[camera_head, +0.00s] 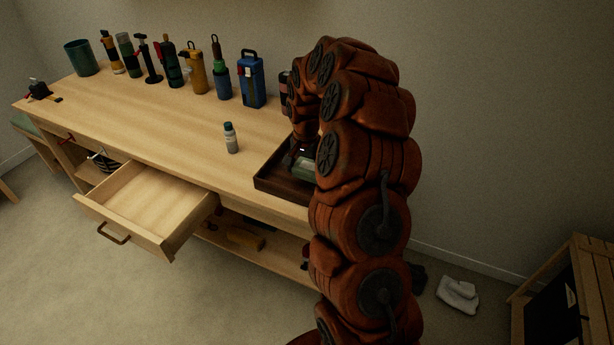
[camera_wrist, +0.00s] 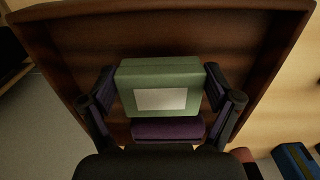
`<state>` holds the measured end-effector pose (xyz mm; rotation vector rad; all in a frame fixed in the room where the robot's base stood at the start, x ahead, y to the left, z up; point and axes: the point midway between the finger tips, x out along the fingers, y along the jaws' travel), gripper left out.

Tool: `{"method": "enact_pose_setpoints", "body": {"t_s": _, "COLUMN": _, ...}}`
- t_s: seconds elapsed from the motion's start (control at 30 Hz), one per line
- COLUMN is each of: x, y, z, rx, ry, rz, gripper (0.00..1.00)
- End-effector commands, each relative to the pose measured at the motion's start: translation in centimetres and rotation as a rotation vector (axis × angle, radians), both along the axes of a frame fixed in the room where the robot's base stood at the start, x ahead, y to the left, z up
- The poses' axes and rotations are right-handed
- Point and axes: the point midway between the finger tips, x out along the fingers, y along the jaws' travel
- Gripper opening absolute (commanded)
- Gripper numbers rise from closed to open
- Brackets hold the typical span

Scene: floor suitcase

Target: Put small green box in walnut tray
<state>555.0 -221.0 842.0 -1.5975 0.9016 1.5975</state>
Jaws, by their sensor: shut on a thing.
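The small green box (camera_wrist: 160,80) has a pale label and sits between my two fingers in the wrist view. My gripper (camera_wrist: 163,92) is shut on it, one finger on each side. The green box (camera_head: 304,167) also shows in the head view, partly hidden by my arm. The walnut tray (camera_wrist: 55,50) is dark brown with raised walls and lies behind the box in the wrist view. In the head view the tray (camera_head: 280,189) stands at the bench's right end. The box is within the tray's outline; I cannot tell whether it touches the tray floor.
Several bottles and tools line the bench's back edge, including a blue case (camera_head: 251,82). An empty drawer (camera_head: 150,205) stands open at the front. The bench middle is mostly clear.

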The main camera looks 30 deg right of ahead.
Motion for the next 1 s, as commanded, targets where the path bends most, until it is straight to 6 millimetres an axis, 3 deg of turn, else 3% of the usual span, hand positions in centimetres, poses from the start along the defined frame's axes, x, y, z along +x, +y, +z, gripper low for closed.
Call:
{"method": "enact_pose_setpoints", "body": {"t_s": 0.17, "x": 0.1, "y": -0.3, "z": -0.5, "rx": 0.001, "ry": 0.002, "rz": 0.0, "gripper": 0.51}}
{"method": "enact_pose_setpoints", "body": {"t_s": 0.43, "x": 0.0, "y": -0.2, "z": -3.4, "rx": 0.003, "ry": 0.002, "rz": -0.001, "gripper": 0.51}}
{"method": "enact_pose_setpoints", "body": {"t_s": 0.8, "x": 0.0, "y": -0.2, "z": -4.0, "rx": 0.001, "ry": 0.0, "rz": -0.001, "gripper": 0.51}}
{"method": "enact_pose_setpoints", "body": {"t_s": 0.83, "x": 0.1, "y": -0.2, "z": -3.9, "rx": 0.001, "ry": -0.001, "rz": -0.001, "gripper": 0.9}}
{"method": "enact_pose_setpoints", "body": {"t_s": 0.93, "x": 0.0, "y": -0.2, "z": -3.8, "rx": 0.001, "ry": -0.002, "rz": -0.001, "gripper": 1.0}}
{"method": "enact_pose_setpoints", "body": {"t_s": 1.0, "x": 0.0, "y": -0.2, "z": -3.8, "rx": 0.001, "ry": -0.001, "rz": -0.001, "gripper": 1.0}}
